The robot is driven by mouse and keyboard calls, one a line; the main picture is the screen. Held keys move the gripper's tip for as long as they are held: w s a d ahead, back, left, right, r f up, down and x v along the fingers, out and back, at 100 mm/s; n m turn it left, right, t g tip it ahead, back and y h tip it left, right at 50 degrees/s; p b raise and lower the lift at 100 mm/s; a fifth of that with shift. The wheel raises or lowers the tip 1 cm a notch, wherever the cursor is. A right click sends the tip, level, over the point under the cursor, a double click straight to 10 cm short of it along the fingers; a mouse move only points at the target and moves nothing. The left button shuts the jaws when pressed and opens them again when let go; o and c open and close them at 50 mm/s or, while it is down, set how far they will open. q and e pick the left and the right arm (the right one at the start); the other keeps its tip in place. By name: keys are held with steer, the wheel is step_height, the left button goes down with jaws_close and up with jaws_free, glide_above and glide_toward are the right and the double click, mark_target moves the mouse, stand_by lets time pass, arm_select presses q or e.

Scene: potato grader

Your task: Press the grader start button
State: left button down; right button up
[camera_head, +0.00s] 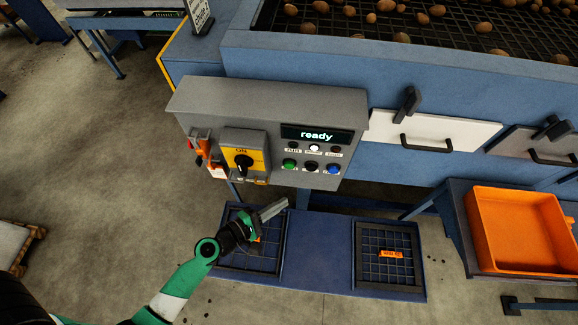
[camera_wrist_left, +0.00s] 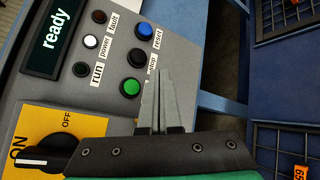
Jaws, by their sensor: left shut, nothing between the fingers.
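The grey control box (camera_head: 265,105) carries a lit display reading "ready" (camera_head: 308,134). Its green button (camera_head: 289,164) sits at the left of the lower row, beside a black button (camera_head: 311,166) and a blue button (camera_head: 333,169). In the left wrist view the green button (camera_wrist_left: 130,88) is just left of the fingers; its label is not visible. The black button (camera_wrist_left: 136,57) is labelled "stop" and the blue one (camera_wrist_left: 144,30) "reset". My left gripper (camera_head: 284,204) is shut and empty, below the box face and apart from the buttons. My right gripper is out of view.
A black rotary switch (camera_head: 243,163) on a yellow plate is at the box's left. The white power lamp (camera_head: 314,148) is lit. Drawers with handles (camera_head: 427,143) and an orange crate (camera_head: 480,225) stand to the right. Grated floor panels (camera_head: 362,260) lie below.

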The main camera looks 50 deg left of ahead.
mark_target(289, 166)
arm_select(q)
steer(key=w+a+b, duration=0.1)
steer(key=w+a, duration=0.4)
steer(key=w, duration=0.1)
steer(key=shift+w+a, duration=0.3)
stand_by(1.9)
steer(key=shift+w+a, duration=0.3)
steer(key=shift+w, duration=0.05)
steer(key=shift+w+a, duration=0.25)
steer(key=shift+w, duration=0.05)
stand_by(0.7)
steer(key=shift+a+f+b, duration=0.15)
steer(key=shift+f+b, duration=0.15)
steer(key=shift+b, duration=0.1)
stand_by(0.5)
steer(key=shift+s+d+r+p, duration=0.25)
steer(key=shift+s+d+p, duration=0.05)
steer(key=shift+s+d, duration=0.15)
stand_by(0.3)
